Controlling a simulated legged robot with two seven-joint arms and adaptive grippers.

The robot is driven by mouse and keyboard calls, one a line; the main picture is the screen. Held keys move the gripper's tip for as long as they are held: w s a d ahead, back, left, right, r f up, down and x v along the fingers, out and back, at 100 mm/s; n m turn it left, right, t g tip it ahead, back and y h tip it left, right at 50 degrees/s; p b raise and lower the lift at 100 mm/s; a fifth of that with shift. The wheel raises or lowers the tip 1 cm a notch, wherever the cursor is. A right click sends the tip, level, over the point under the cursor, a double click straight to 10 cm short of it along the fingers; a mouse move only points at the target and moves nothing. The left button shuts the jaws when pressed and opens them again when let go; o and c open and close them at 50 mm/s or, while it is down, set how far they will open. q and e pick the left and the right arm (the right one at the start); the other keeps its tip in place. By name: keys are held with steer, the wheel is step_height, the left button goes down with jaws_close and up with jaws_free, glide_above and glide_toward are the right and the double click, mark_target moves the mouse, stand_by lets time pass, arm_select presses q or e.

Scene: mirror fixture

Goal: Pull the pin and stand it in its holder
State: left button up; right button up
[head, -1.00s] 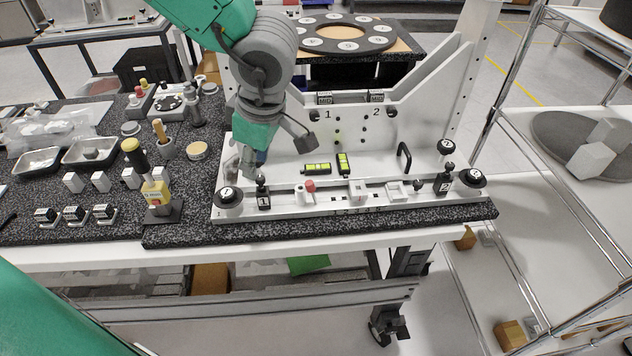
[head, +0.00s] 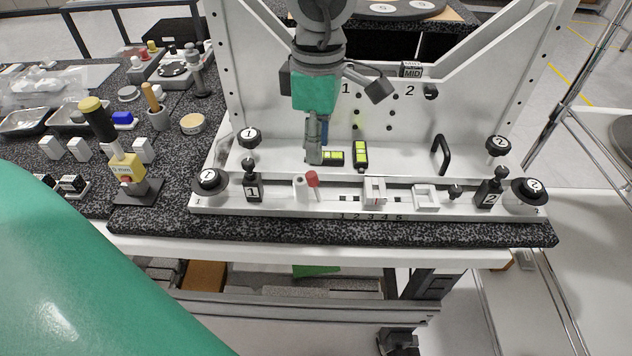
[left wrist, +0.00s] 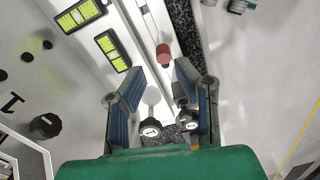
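A pin with a red head (head: 312,179) stands at the front rail of the white fixture, beside a small white block (head: 299,190). Its lower part is hard to make out. The red head also shows in the left wrist view (left wrist: 163,54), beyond the fingers. My left gripper (head: 315,158) points down just behind the pin, above the fixture's floor. Its fingers (left wrist: 158,80) are apart with nothing between them, and they do not touch the pin. Which part is the pin's holder I cannot tell. My right gripper is not in view.
Two yellow-green levels (head: 360,154) lie close to my left gripper. Black knobs (head: 208,181) and numbered clamps (head: 253,187) line the fixture's front rail. A black handle (head: 442,152) stands at the right. A yellow-bodied tool (head: 127,167) stands upright left of the fixture.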

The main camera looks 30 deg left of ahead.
mark_target(314, 173)
arm_select(q)
step_height(314, 173, down, 4)
steer(key=shift+w+r, duration=0.1)
steer(key=shift+r, duration=0.1)
steer(key=f, duration=0.1)
steer(key=f+b, duration=0.1)
steer(key=f, duration=0.3)
steer(key=shift+s+a, duration=0.2)
steer(key=shift+s, duration=0.2)
steer(key=shift+f, duration=0.15)
jaws_close()
